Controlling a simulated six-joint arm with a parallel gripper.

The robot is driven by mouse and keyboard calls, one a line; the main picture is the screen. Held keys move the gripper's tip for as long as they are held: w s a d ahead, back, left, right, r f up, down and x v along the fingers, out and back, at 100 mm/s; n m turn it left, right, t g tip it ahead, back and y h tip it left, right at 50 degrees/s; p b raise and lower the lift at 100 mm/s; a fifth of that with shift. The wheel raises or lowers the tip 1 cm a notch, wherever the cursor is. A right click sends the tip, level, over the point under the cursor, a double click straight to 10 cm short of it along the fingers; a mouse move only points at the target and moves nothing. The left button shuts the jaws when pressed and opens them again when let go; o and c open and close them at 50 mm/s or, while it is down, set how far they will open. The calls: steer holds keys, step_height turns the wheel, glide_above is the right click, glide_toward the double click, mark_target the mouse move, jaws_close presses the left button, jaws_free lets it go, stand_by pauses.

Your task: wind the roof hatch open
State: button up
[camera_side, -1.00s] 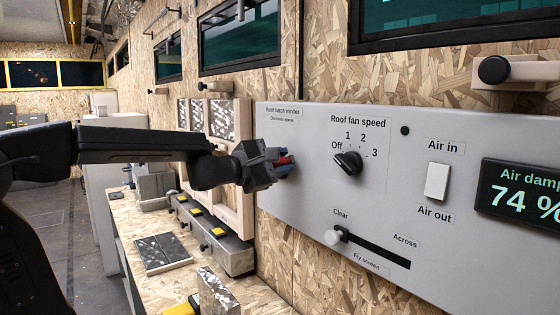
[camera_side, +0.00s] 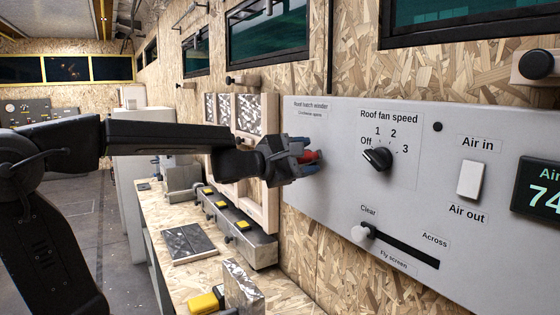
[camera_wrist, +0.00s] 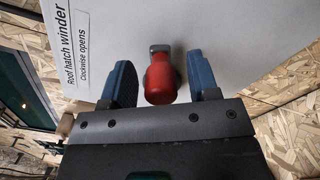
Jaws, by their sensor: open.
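The roof hatch winder is a red knob on a grey crank arm (camera_wrist: 160,78), under the label "Roof hatch winder, Clockwise opens" (camera_wrist: 70,45). My gripper (camera_side: 303,158) reaches to the panel from the left. In the wrist view my gripper (camera_wrist: 162,82) has its two blue fingers apart, one on each side of the red knob, with gaps visible on both sides.
The grey panel (camera_side: 330,205) also carries a fan speed knob (camera_side: 377,158) close to the right of my gripper, a white air switch (camera_side: 470,179) and a fly screen slider (camera_side: 362,233). A wooden bench (camera_side: 185,270) with boxes lies below on the left.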

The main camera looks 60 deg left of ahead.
steer(key=s, duration=1.3)
steer(key=w+n, duration=0.5)
steer(key=w, duration=0.1)
steer(key=w+n, duration=0.6)
steer(key=shift+w+f, duration=0.1)
steer(key=shift+w, duration=0.2)
steer(key=shift+c, duration=0.2)
jaws_close()
stand_by(0.6)
